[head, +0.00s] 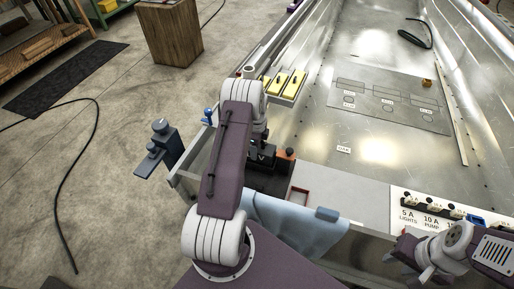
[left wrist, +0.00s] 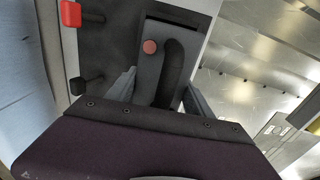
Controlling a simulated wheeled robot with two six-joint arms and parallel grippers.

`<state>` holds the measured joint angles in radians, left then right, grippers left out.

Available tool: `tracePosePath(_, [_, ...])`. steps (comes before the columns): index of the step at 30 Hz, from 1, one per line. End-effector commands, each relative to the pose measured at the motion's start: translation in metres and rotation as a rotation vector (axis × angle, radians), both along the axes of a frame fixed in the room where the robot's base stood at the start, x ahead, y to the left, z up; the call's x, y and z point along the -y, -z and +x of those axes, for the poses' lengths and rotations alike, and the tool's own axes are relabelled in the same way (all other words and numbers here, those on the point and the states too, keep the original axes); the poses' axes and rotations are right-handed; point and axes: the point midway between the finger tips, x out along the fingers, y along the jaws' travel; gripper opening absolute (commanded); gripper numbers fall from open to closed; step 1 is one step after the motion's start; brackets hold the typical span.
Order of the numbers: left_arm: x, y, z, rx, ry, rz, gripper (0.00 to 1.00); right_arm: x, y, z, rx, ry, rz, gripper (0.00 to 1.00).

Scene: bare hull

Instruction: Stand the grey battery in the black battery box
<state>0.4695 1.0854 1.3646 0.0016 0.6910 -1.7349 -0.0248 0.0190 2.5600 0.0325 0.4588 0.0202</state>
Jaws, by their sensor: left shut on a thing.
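The grey battery (left wrist: 146,74), with a black strap handle and a round red cap on top, is between the fingers of my left gripper (left wrist: 160,92). Its lettered side (head: 262,156) shows partly in the head view below my left wrist. The black battery box (head: 268,182) is a dark area beneath and just nearer than the battery, partly hidden by my arm. It also shows as a dark surface in the left wrist view (left wrist: 108,45). I cannot tell whether the battery's base is inside it. My right gripper is not in view; only right arm links show.
An orange-red capped lead (head: 290,152) and a black lead (left wrist: 88,85) stand beside the box. A blue cloth (head: 295,225) hangs over the near edge. A labelled switch panel (head: 430,212) is at right. Yellow blocks (head: 288,83) lie beyond my wrist. The metal hull floor (head: 300,125) is mostly clear.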

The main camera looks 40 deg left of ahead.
Motion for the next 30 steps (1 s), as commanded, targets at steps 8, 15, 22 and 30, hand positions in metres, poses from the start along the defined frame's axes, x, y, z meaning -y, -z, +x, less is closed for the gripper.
tracePosePath(8, [-0.001,0.003,0.002,0.005,0.0,0.003,0.0,0.0,0.003,0.0,0.0,0.0,0.0,0.36])
tracePosePath(15, [-0.001,0.007,0.002,0.005,0.0,0.003,0.0,0.0,0.006,0.0,0.0,0.0,0.0,0.36])
tracePosePath(22, [-0.001,0.012,0.002,0.005,0.0,0.003,0.0,0.0,0.008,0.0,0.0,0.0,0.0,0.36])
tracePosePath(30, [-0.001,0.015,0.002,0.005,0.0,0.003,0.71,0.0,0.01,0.0,0.0,0.0,0.0,0.36])
